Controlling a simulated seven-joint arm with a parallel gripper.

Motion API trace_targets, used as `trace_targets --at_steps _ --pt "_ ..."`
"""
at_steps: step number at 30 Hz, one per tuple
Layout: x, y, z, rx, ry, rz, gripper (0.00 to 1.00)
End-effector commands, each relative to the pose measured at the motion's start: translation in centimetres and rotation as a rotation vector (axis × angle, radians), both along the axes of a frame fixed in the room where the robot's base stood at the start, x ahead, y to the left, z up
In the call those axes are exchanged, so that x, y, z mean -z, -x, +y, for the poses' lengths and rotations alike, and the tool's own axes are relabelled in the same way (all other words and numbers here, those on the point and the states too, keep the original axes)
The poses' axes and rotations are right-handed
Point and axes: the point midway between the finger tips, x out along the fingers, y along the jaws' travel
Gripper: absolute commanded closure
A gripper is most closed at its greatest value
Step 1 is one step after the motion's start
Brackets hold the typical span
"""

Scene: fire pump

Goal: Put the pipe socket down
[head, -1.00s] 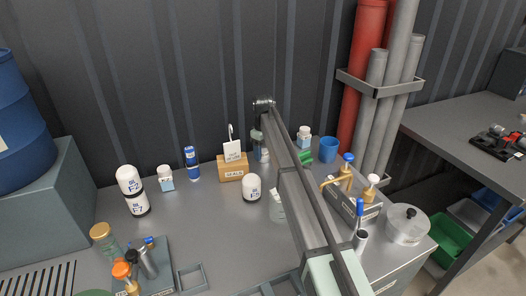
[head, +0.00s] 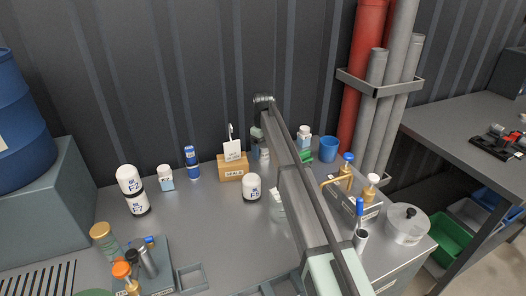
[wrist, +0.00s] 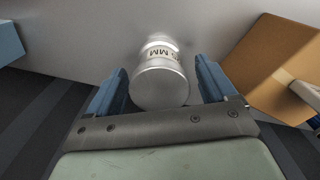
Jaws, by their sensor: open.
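The pipe socket (wrist: 160,82) is a short silver cylinder with a light label band ending in "MM". In the wrist view its round end faces the camera, and it sits between the two blue fingers of my gripper (wrist: 161,76). The fingers are open, one on each side of it, with narrow gaps showing. Its far end is near a grey surface; I cannot tell whether it touches.
The wooden seals box (head: 234,172) stands close to my gripper; it is at the right in the wrist view (wrist: 272,68). A white-capped jar (head: 251,187), a blue bottle (head: 192,163) and a blue cup (head: 328,149) are around.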

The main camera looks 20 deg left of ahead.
Motion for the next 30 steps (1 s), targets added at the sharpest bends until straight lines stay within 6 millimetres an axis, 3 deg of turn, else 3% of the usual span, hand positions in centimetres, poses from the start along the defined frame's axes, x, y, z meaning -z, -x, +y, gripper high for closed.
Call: trace_targets --at_steps 16,22,30 --pt "-9.4 0.0 0.1 0.0 -0.001 -0.001 0.16" --pt "-10.9 0.0 0.0 0.0 0.0 0.0 0.16" --pt "-11.2 0.0 0.0 0.0 0.001 0.0 0.16"
